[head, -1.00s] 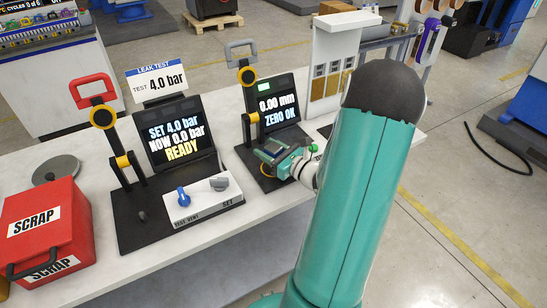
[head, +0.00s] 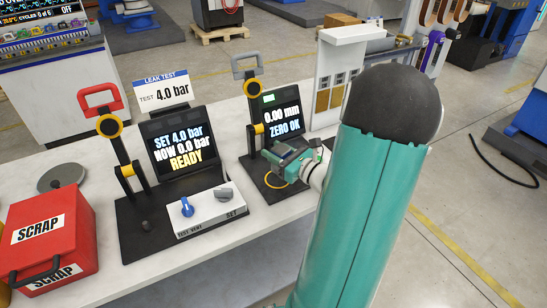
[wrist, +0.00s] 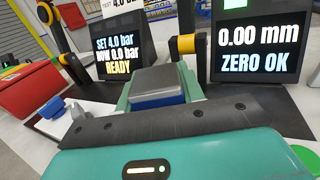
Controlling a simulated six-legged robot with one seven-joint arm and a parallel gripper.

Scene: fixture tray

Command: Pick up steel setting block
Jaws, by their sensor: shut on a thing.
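The steel setting block (wrist: 158,80) shows in the wrist view as a small block with a grey top and a blue-grey front. My gripper (wrist: 157,92) has its teal fingers shut on the block's two sides. In the head view my gripper (head: 292,158) is over the black base of the gauge station (head: 263,176), whose screen (head: 283,116) reads 0.00 mm ZERO OK. The block is small there and partly covered by the fingers. Its underside is hidden, and I cannot tell the exact gap to the base.
The leak test station (head: 130,222) stands left of the gauge, with a lever and valve panel (head: 206,211). A red scrap box (head: 50,238) is at far left. A white rack (head: 342,38) stands behind my arm. The bench (head: 100,160) has bare strips between them.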

